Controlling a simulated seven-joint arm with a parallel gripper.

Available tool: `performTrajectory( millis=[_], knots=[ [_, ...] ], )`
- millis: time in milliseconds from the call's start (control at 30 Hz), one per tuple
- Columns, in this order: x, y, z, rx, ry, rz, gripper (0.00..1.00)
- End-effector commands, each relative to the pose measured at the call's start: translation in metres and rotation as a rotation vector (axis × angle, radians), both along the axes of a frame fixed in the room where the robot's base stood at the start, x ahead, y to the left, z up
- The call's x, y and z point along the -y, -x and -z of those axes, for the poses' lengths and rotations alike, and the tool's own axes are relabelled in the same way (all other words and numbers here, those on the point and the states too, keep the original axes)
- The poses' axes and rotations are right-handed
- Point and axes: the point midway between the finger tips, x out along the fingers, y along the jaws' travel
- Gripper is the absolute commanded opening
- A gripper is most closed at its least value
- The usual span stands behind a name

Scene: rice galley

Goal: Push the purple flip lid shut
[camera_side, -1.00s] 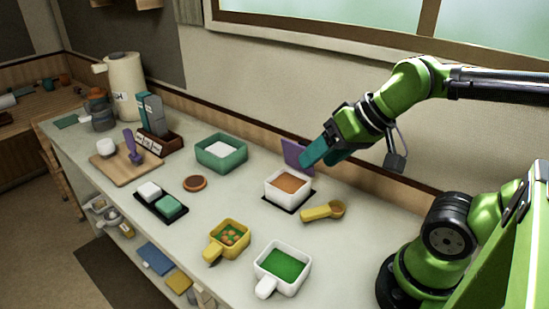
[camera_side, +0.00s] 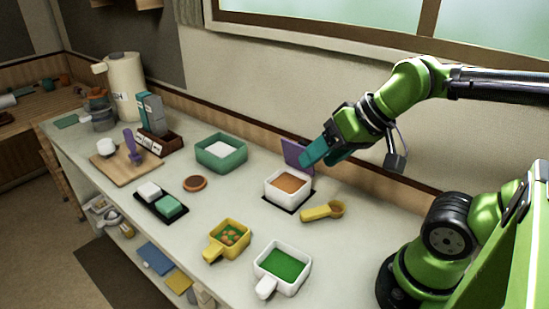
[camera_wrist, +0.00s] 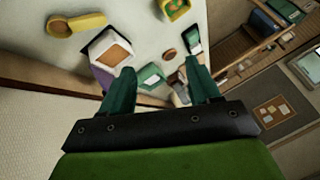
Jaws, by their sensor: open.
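The purple flip lid (camera_side: 294,152) stands raised, close to upright, at the back edge of a white square container (camera_side: 287,188) with brown contents. The container sits on a dark mat. In the wrist view the lid (camera_wrist: 104,78) shows beside the container (camera_wrist: 110,50), partly behind my left finger. My gripper (camera_side: 313,158) has teal fingers and is just right of the lid, above and behind the container. I cannot tell whether a fingertip touches the lid. In the wrist view the two fingers of my gripper (camera_wrist: 160,78) are spread apart with nothing between them.
A yellow scoop (camera_side: 322,212) lies right of the container. A teal-green tub (camera_side: 221,152) stands left of it, near a round brown disc (camera_side: 195,183). A yellow cup (camera_side: 229,240) and a white cup with green contents (camera_side: 282,268) stand in front. The wall runs close behind.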

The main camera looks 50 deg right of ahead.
Motion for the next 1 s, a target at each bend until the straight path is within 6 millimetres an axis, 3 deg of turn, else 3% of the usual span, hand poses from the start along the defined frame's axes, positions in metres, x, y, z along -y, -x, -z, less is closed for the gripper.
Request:
performTrajectory(
  millis=[200, 333, 467, 700, 833, 1000],
  knots=[
    [0.003, -0.004, 0.009, -0.042, -0.004, 0.014, 0.59],
    [0.020, -0.031, 0.005, -0.104, -0.015, 0.063, 0.59],
    [0.053, -0.071, -0.006, -0.220, -0.051, 0.189, 0.59],
    [0.136, -0.137, -0.016, -0.466, -0.112, 0.568, 0.59],
    [0.175, -0.159, -0.022, -0.569, -0.130, 0.814, 0.59],
    [0.196, -0.171, -0.041, -0.623, -0.167, 1.059, 0.59]
  ],
)
